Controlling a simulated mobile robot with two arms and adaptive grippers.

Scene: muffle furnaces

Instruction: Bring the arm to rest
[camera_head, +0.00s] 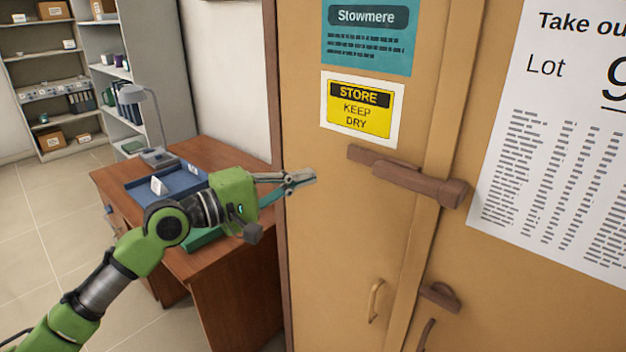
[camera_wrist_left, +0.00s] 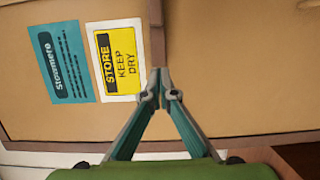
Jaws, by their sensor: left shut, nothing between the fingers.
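My left gripper (camera_head: 303,181) is shut and empty. In the head view its arm comes in from the lower left, and its fingers point right, in front of the tan door's left part. The brown latch bar (camera_head: 405,176) on the door (camera_head: 340,230) lies to the right of the fingertips, with a visible gap in the head view. In the left wrist view, the closed fingertips (camera_wrist_left: 159,84) appear just below the end of the bar (camera_wrist_left: 157,40). I cannot tell the depth between them. My right gripper is not in view.
A wooden desk (camera_head: 235,255) with a blue tray (camera_head: 140,196) and a lamp (camera_head: 132,94) stands behind my left arm. Door handles (camera_head: 374,300) stick out lower down. A yellow sign (camera_head: 361,108) and a white poster (camera_head: 560,150) are on the doors. Open floor (camera_head: 40,215) lies at left.

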